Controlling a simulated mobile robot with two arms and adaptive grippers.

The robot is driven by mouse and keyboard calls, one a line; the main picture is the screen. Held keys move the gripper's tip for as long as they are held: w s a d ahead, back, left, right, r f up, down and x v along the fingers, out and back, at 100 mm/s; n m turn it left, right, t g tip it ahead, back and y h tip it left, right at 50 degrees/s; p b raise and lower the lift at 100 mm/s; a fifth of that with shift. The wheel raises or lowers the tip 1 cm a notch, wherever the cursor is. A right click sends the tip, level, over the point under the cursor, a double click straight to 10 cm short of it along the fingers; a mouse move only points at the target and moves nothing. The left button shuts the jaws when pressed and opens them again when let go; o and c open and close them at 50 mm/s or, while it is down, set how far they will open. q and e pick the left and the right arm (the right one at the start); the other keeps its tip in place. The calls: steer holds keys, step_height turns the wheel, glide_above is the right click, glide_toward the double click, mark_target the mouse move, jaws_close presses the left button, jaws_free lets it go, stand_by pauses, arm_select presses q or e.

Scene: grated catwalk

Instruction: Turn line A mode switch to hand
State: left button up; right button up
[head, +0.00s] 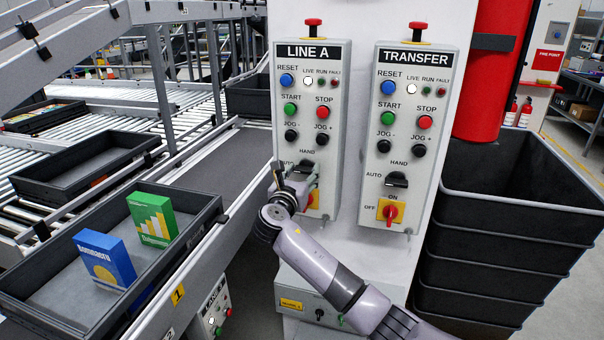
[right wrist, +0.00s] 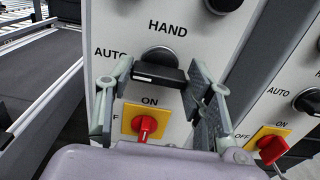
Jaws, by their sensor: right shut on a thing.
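The LINE A panel (head: 312,120) is a light grey control box on a white column. Its mode switch (right wrist: 160,72) is a black knob with a bar handle, below the HAND label and right of AUTO. The bar lies roughly level, in line with AUTO rather than up at HAND. My right gripper (head: 297,173) is at this switch, one finger on each side of the bar, shut on it. In the head view the gripper partly covers the switch (head: 307,165). My left gripper is not in view.
A red ON/OFF switch (right wrist: 146,127) on a yellow plate sits just below the mode switch. The similar TRANSFER panel (head: 410,130) is to the right. A conveyor tray (head: 50,318) with two boxes stands left, stacked black bins (head: 480,265) right.

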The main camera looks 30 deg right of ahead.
steer(key=shift+m, duration=0.4)
steer(key=m, duration=0.3)
steer(key=shift+f, duration=0.1)
steer(key=m+b, duration=0.1)
steer(key=m, duration=0.3)
steer(key=shift+s+f+m, duration=0.1)
steer(key=shift+m, duration=0.2)
steer(key=m+b, duration=0.2)
steer(key=m, duration=0.2)
steer(key=shift+d+f+m, duration=0.1)
steer(key=shift+f+m, duration=0.05)
steer(key=shift+m, duration=0.15)
steer(key=m+b, duration=0.3)
steer(key=m, duration=0.1)
steer(key=shift+m, duration=0.3)
steer(key=o, duration=1.2)
steer(key=shift+c, duration=0.2)
steer(key=shift+s, duration=0.1)
